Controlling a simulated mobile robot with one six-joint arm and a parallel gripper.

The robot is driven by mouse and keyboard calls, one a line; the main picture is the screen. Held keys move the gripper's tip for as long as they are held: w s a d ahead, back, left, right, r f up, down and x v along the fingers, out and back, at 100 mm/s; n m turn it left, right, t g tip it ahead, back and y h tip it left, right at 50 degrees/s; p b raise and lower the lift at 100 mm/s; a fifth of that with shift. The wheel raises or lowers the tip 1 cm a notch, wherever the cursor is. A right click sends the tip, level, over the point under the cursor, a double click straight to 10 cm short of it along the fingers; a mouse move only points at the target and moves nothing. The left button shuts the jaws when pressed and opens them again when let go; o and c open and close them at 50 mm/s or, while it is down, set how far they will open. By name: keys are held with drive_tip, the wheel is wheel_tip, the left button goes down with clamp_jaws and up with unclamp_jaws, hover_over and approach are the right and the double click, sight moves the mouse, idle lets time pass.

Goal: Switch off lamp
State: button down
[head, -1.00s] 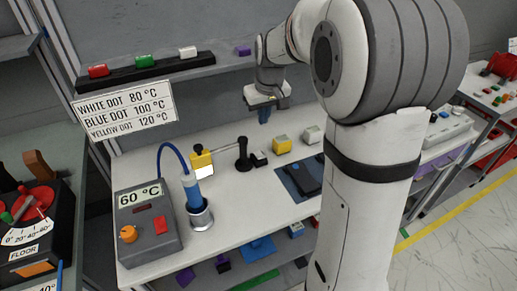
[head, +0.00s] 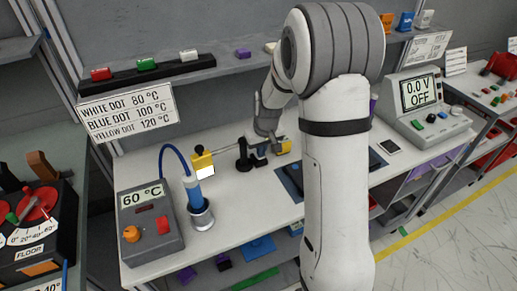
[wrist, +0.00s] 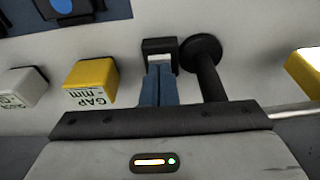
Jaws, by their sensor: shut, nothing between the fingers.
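The lamp is a black post (head: 243,156) with a thin rod to a yellow head (head: 203,164) whose panel glows white. In the wrist view, the post (wrist: 206,68) stands right of my fingers and the bright yellow head (wrist: 307,64) is at the right edge. A small black block with a white face, seemingly the switch (wrist: 160,46), sits beside the post's base. My gripper (wrist: 159,72) is shut and empty, its blue fingertips at or very near the block's white face; contact is unclear. In the head view, my gripper (head: 261,150) is low beside the post and partly hides the block.
A yellow GAP box (wrist: 91,84) and a white box (wrist: 20,87) stand left of my fingers in the wrist view. A blue tool in a metal cup (head: 201,217) and a grey 60 °C unit (head: 150,222) are at the bench's left.

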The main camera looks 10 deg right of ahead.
drive_tip(key=shift+f, duration=0.1)
drive_tip(key=f+b, duration=0.1)
drive_tip(key=b, duration=0.1)
drive_tip(key=shift+s+t+b, duration=0.1)
drive_tip(key=shift+t+b, duration=0.2)
drive_tip(key=shift+b, duration=0.1)
drive_tip(key=shift+s+a+f+t+b, duration=0.2)
drive_tip(key=shift+t+b, duration=0.2)
drive_tip(key=shift+b, duration=0.85)
drive_tip(key=shift+r, duration=0.25)
drive_tip(key=shift+d, duration=0.35)
drive_tip(key=shift+w+a+r, duration=0.25)
drive_tip(key=shift+w+r, duration=0.1)
drive_tip(key=shift+w, duration=0.4)
drive_tip(key=shift+r+p, duration=0.1)
drive_tip(key=shift+p, duration=0.25)
